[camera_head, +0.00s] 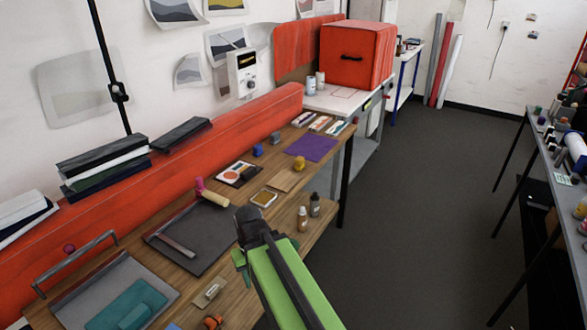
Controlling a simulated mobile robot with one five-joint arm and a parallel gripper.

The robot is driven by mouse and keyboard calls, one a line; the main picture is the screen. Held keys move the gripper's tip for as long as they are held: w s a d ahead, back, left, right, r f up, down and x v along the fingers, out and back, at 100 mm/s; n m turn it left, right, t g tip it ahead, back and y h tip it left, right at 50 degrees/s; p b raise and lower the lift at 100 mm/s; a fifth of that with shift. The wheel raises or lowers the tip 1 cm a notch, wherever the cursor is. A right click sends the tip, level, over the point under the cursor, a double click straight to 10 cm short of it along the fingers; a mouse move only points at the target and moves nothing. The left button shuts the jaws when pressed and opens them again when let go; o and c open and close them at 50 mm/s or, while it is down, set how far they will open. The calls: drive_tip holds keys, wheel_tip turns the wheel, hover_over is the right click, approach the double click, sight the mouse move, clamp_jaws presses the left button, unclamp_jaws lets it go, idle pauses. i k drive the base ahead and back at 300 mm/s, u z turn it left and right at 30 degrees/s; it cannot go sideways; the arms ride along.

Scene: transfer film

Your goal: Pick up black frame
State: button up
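No single thing is plainly the black frame. A dark flat panel (205,257) with a grey strip on it lies on the wooden table, left of my gripper. A small dark-edged card with coloured shapes (239,174) lies farther back. A small square with a dark rim and a tan middle (264,198) lies just beyond my gripper. My green arm reaches in from the bottom, and its dark end, my gripper (249,222), is over the table. The fingers are too small and dark to show whether they are open. I see nothing held.
Two small bottles (303,219) stand right of my gripper. A pink-ended roller (211,195) and a purple sheet (312,148) lie on the table. A tray with a handle (125,259) is at the front left. A red ledge (150,194) backs the table.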

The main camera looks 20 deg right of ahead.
sight(238, 170)
drive_tip(key=z, duration=0.15)
drive_tip(key=k, duration=0.5)
drive_tip(key=z, duration=1.3)
drive_tip(key=i, duration=1.95)
drive_tip(key=u, duration=0.9)
drive_tip(key=k, duration=0.2)
drive_tip(key=u, duration=2.8)
